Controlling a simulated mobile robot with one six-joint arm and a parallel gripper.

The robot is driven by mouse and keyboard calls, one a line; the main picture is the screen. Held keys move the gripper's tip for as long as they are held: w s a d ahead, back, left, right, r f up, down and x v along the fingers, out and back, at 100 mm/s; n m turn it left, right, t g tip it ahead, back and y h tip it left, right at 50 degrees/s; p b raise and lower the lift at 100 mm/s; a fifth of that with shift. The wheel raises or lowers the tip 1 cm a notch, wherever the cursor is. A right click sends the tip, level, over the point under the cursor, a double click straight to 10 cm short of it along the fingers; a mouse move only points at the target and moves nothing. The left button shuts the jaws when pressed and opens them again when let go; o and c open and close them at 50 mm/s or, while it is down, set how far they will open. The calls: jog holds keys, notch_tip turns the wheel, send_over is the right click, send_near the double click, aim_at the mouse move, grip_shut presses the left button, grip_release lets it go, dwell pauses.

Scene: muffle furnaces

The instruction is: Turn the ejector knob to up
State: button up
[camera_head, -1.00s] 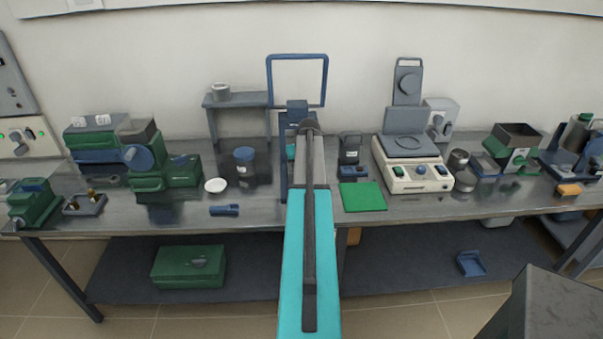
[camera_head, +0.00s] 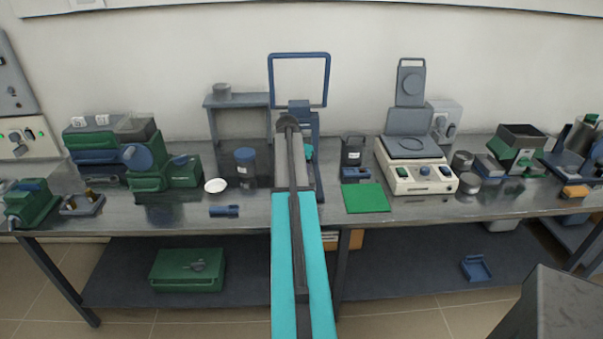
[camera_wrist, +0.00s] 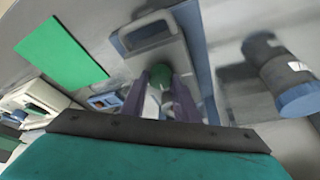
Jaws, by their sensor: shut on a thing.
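A round green knob (camera_wrist: 158,70), which looks like the ejector knob, sits on a grey and blue device (camera_wrist: 150,36) in the wrist view. My gripper (camera_wrist: 160,78) has its two dark purple fingers shut on the knob from either side. The knob's pointing direction cannot be read. In the head view, the blue-framed device (camera_head: 299,55) stands at the back middle of the bench. My teal arm reaches up to it and hides the knob and the fingers.
A green mat (camera_head: 367,198) and a dark bottle (camera_head: 351,152) are right of my arm. A cream balance (camera_head: 418,178) stands farther right. A blue-lidded jar (camera_head: 245,160), white dish (camera_head: 215,185) and blue tool (camera_head: 224,211) are to the left. A dark cylinder with blue cap (camera_wrist: 282,75) is close in the wrist view.

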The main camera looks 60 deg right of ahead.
jog(key=m+g+b, duration=0.1)
jog(key=m, duration=0.3)
jog(key=m+g+b, duration=0.1)
jog(key=m, duration=0.1)
jog(key=shift+w+d+m+g+y+b, duration=0.15)
jog(key=shift+d+m+g+y+b, duration=0.1)
jog(key=shift+m+g+y+b, duration=0.1)
jog(key=m+g+y+b, duration=0.1)
jog(key=m, duration=0.3)
jog(key=shift+m+b, duration=0.25)
jog(key=shift+b, duration=0.05)
jog(key=o, duration=1.1)
jog(key=shift+c, duration=0.2)
jog(key=shift+w+a+r, duration=0.1)
jog(key=shift+w+r, duration=0.05)
